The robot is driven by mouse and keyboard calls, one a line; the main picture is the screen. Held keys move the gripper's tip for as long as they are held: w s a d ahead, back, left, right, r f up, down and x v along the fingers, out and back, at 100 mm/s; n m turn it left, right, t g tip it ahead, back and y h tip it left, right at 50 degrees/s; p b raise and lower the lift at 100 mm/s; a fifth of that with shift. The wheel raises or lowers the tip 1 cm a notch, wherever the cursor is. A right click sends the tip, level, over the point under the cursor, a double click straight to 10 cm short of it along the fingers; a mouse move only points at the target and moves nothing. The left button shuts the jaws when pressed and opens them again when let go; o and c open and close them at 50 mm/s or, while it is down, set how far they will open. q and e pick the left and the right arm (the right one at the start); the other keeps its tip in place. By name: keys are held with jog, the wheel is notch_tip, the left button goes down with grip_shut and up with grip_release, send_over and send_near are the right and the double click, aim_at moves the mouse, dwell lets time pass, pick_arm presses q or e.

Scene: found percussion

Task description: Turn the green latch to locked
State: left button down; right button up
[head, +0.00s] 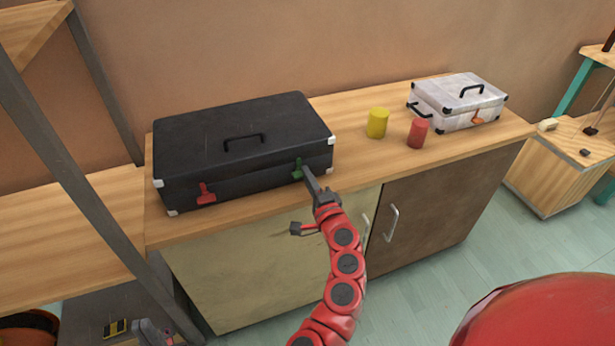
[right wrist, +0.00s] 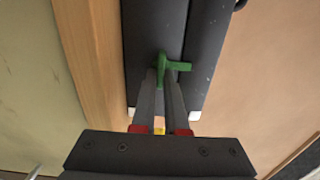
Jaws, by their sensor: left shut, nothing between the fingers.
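The black case (head: 240,145) lies closed on the wooden counter. Its green latch (head: 297,170) is on the front face near the right end; a red latch (head: 205,194) is near the left end. My right gripper (head: 309,178) reaches the green latch from the front right. In the right wrist view the green latch (right wrist: 178,66) is at the fingertips, one arm of it pointing right. The fingers stand slightly apart, with some green showing between their tips; whether they grip it is unclear.
A yellow cylinder (head: 377,123), a red cylinder (head: 417,133) and a white case (head: 460,97) with an orange latch (head: 477,119) stand right on the counter (head: 350,162). A dark metal post (head: 75,190) rises at left. The counter between black case and cylinders is clear.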

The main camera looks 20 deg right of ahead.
jog(key=o, duration=0.4)
jog(key=s+p, duration=0.5)
jog(key=s, duration=1.2)
jog(key=shift+s+d, duration=0.25)
jog(key=shift+d, duration=0.05)
